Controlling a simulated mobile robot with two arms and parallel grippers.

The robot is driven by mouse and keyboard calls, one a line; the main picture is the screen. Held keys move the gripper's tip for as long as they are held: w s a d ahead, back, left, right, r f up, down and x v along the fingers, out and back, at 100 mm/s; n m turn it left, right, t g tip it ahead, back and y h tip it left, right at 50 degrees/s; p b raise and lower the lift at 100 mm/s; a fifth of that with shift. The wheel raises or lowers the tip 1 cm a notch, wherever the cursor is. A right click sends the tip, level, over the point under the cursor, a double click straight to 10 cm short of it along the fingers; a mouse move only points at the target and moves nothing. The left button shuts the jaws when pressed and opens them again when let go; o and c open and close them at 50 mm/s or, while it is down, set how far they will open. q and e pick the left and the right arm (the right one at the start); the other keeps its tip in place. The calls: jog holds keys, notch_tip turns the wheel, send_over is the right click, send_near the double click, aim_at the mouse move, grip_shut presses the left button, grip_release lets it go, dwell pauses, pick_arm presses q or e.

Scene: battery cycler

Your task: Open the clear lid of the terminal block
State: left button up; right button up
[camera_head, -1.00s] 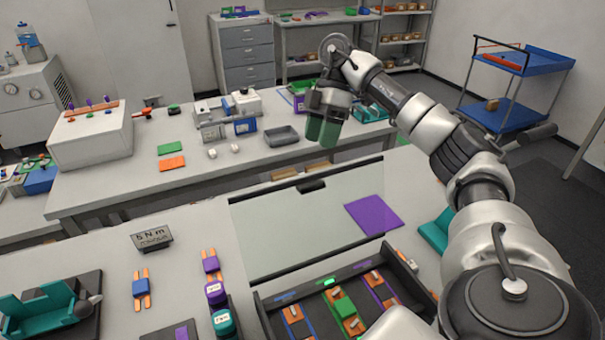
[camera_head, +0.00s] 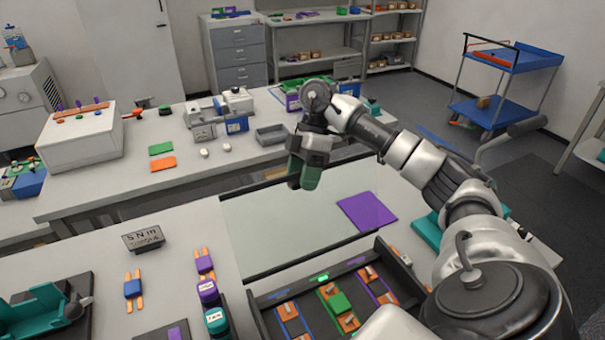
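The terminal block is a dark tray (camera_head: 262,299) at the bottom centre, with orange, green, blue and purple parts in it. Its clear lid (camera_head: 262,232) stands raised from the tray's back edge, leaving the inside uncovered from above. My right gripper (camera_head: 302,183), with green fingers, points down at the lid's far upper edge. It covers the part of that edge where the handle was visible, and I cannot tell whether it touches. The gap between its fingers is unclear. My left gripper is out of view.
A purple sheet (camera_head: 366,212) shows behind or through the lid. A torque sign (camera_head: 143,238), small bottles (camera_head: 216,320) and a teal fixture (camera_head: 40,312) stand left of the tray. The back bench holds a grey bin (camera_head: 271,136) and a white box (camera_head: 80,142).

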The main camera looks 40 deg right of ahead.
aim_at(310, 198)
jog(key=shift+s+r, duration=0.1)
jog(key=shift+s, duration=0.05)
jog(key=c, duration=0.7)
grip_shut()
jog(key=shift+s+a+r+t, duration=0.15)
jog(key=shift+s+t, duration=0.15)
jog(key=shift+s, duration=0.15)
jog(key=shift+s+a+r+t+h+b, duration=0.1)
jog(key=shift+s+t+h+b, duration=0.1)
jog(key=shift+s+b, duration=0.15)
jog(key=shift+s+a+r+t+h+b, duration=0.1)
jog(key=shift+s+t+b, duration=0.15)
jog(key=shift+s, duration=0.2)
jog(key=shift+s+a+r, duration=0.2)
jog(key=shift+s, duration=0.15)
jog(key=shift+t, duration=0.25)
jog(key=o, duration=0.7)
grip_release()
jog(key=shift+o, duration=0.2)
